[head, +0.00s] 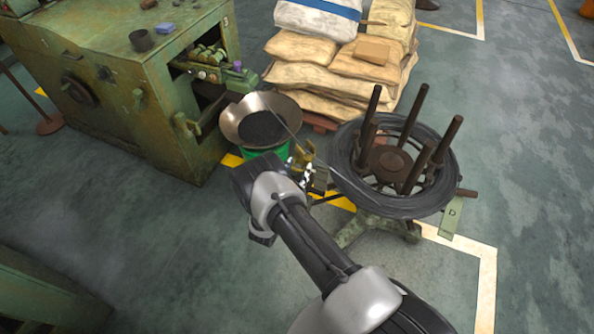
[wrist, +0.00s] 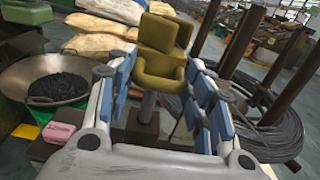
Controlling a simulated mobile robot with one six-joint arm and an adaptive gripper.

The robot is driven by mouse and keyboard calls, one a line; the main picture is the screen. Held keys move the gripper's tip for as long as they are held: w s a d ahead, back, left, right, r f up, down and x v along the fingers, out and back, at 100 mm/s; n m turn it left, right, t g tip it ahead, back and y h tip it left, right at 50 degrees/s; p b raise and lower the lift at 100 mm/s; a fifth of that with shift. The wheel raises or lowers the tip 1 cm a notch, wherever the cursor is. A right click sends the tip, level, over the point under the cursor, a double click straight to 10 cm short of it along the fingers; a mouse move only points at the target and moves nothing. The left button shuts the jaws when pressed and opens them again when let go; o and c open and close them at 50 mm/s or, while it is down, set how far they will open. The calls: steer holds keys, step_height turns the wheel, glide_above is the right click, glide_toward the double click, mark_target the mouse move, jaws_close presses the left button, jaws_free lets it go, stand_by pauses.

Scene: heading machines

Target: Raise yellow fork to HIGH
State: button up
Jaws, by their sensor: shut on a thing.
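The yellow fork (wrist: 160,72) stands upright in the middle of the wrist view, a worn yellow U-shaped piece on a grey post (wrist: 147,106). My gripper (wrist: 166,64) has its blue-padded fingers on the left and right of the fork and is shut on it. In the head view the fork (head: 302,154) shows small at the end of my arm, and my gripper (head: 312,174) partly hides it. A wire runs close past the fork there. The finger contact faces are partly hidden.
A wire coil (head: 350,180) on a stand with upright posts is just right of the fork. A pan of dark pieces (head: 238,108) on a green base is at left. A green machine (head: 120,100) stands farther left, stacked sacks (head: 300,76) behind.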

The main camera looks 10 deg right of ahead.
steer(key=o, duration=1.3)
steer(key=shift+w+d+r, duration=0.1)
steer(key=shift+d+r, duration=0.05)
steer(key=shift+r, duration=0.3)
steer(key=shift+w+r, duration=0.1)
steer(key=shift+a, duration=0.3)
steer(key=v, duration=0.8)
steer(key=f+v, duration=0.1)
steer(key=v, duration=0.3)
steer(key=shift+s+d, duration=0.3)
